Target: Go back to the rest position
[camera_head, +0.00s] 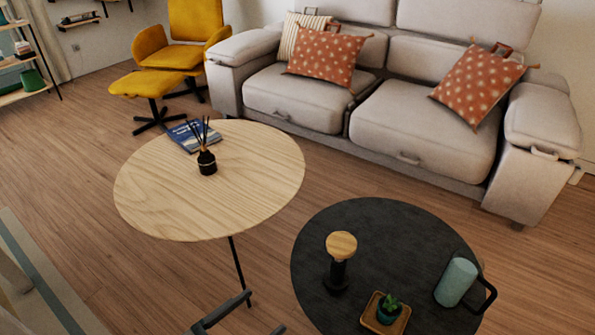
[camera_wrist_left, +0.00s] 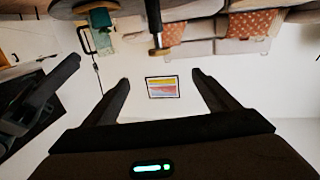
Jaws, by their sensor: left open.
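My left gripper (camera_head: 264,312) shows in part at the bottom edge of the head view, in front of the two tables. In the left wrist view its two fingers (camera_wrist_left: 161,78) stand wide apart with nothing between them. That view is upside down, and a framed picture (camera_wrist_left: 163,87) on the wall shows far beyond the fingers. A dark jointed part at the left of the wrist view looks like my right gripper (camera_wrist_left: 42,92); its jaws cannot be made out clearly. The right gripper does not show in the head view.
A round wooden table (camera_head: 150,205) holds a reed diffuser (camera_head: 207,162) and a blue book (camera_head: 187,136). A sofa (camera_head: 420,150) stands behind.

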